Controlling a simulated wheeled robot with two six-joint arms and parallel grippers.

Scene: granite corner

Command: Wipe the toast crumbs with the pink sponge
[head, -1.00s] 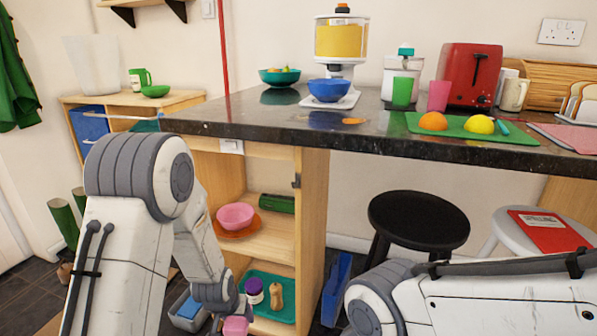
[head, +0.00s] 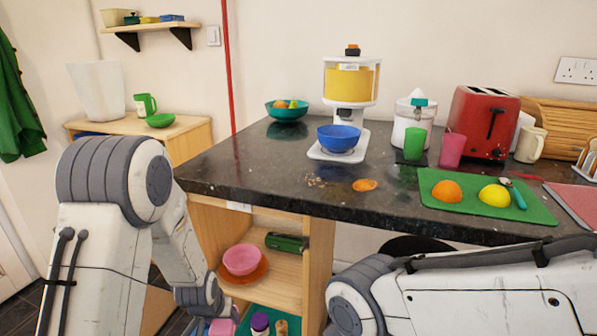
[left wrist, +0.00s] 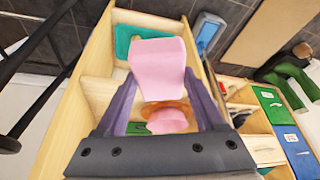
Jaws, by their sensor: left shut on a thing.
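Pale toast crumbs (head: 318,181) lie scattered on the dark granite counter (head: 270,190), in front of the white juicer base. The pink sponge (left wrist: 158,65) is between the two purple fingers of my left gripper (left wrist: 165,95), which is shut on it. In the head view the sponge (head: 222,328) shows only in part at the bottom edge, below counter height and in front of the open shelves. The sponge is apart from the crumbs. My right gripper is outside the frames; only its arm shows at lower right.
An orange piece (head: 365,185) lies just right of the crumbs. A blue bowl (head: 339,138) stands on the juicer base behind them. A green board (head: 480,205) with fruit halves is further right. The counter's front edge overhangs shelves holding a pink bowl (head: 242,259).

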